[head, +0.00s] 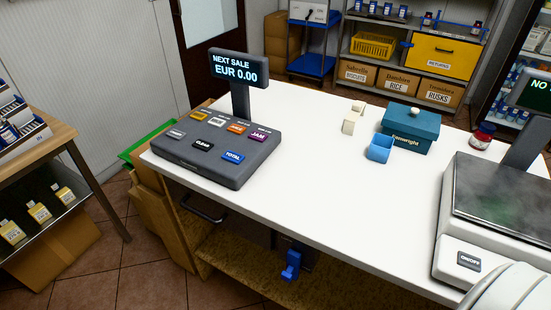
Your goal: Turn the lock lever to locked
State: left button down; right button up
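A blue lever-like part (291,266) shows under the front edge of the white counter, on a dark fitting. It hangs roughly upright. A second small blue handle (407,44) sits at the left edge of the yellow RETURNS door (444,57) on the back shelf. No lock markings are readable on either, so I cannot tell which is the lock lever or how it is set. Neither gripper is in view. A pale rounded part at the lower right corner looks like my arm.
The white counter (300,200) carries a till (205,145), a teal box (410,130), a light blue open holder (380,148), a dark red-lidded jar (482,136) and a scale (500,195). Its middle is clear. A wooden table (60,133) stands at left, with tiled floor between.

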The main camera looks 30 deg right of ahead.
aim_at(294, 261)
jog(key=k+z, duration=0.15)
jog(key=z, duration=0.7)
jog(key=j, duration=0.2)
